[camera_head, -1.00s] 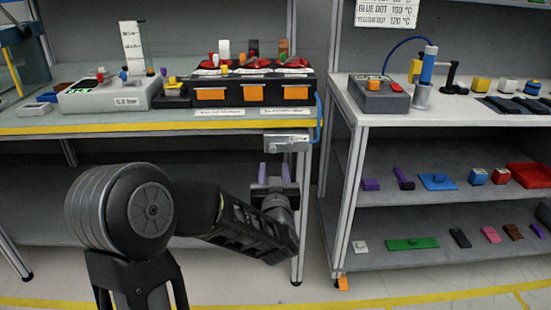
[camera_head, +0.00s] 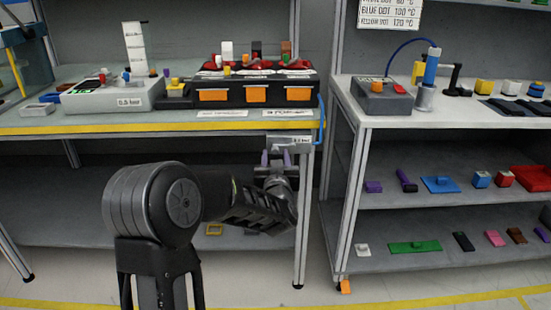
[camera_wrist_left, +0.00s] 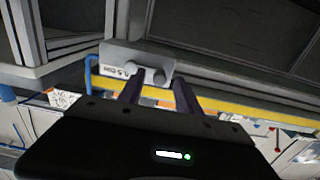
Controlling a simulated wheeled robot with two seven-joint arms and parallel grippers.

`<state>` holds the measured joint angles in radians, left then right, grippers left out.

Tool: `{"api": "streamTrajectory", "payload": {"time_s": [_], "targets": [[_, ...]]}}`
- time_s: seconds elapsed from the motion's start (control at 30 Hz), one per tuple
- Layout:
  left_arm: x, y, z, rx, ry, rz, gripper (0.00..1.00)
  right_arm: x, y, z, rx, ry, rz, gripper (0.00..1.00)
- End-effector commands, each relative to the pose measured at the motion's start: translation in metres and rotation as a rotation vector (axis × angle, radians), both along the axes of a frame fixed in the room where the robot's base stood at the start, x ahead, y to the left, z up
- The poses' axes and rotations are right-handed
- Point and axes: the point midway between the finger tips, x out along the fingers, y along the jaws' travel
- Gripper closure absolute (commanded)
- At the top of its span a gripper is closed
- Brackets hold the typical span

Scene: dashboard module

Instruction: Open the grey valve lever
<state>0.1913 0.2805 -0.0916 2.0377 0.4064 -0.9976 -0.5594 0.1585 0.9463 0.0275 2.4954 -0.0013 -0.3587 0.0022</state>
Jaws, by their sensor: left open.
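The grey valve block (camera_head: 302,139) with its small label sits at the front right corner of the left bench, by the yellow edge. It is partly covered by my gripper in the head view. In the left wrist view the valve block (camera_wrist_left: 122,56) shows its label and a rounded grey knob-like part (camera_wrist_left: 159,76), which may be the lever. My left gripper (camera_head: 276,157) is just below and in front of the block. In the left wrist view its open purple fingers (camera_wrist_left: 158,90) stand on either side of the knob-like part; contact cannot be told. My right gripper is not in view.
The bench edge (camera_head: 150,127) lies directly above my left gripper. A blue hose (camera_head: 321,118) runs down beside the valve block. The bench leg (camera_head: 302,220) is close on the right, and a shelf rack (camera_head: 343,200) stands beyond a narrow gap.

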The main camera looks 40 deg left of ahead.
Motion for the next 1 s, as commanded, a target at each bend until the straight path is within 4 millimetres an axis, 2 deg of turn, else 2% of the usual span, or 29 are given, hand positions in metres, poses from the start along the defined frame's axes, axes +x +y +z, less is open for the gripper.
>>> {"api": "streamTrajectory", "payload": {"time_s": [0.13,0.6,1.0], "targets": [[-0.0002,-0.0001,0.0002,0.000,0.000,0.000,0.61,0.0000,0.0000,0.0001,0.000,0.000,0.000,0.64],[-0.0003,-0.0002,0.0004,0.001,-0.001,0.000,0.99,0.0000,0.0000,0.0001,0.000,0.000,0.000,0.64],[-0.0003,-0.0004,0.0000,-0.002,-0.003,0.000,1.00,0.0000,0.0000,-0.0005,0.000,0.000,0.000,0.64]]}}
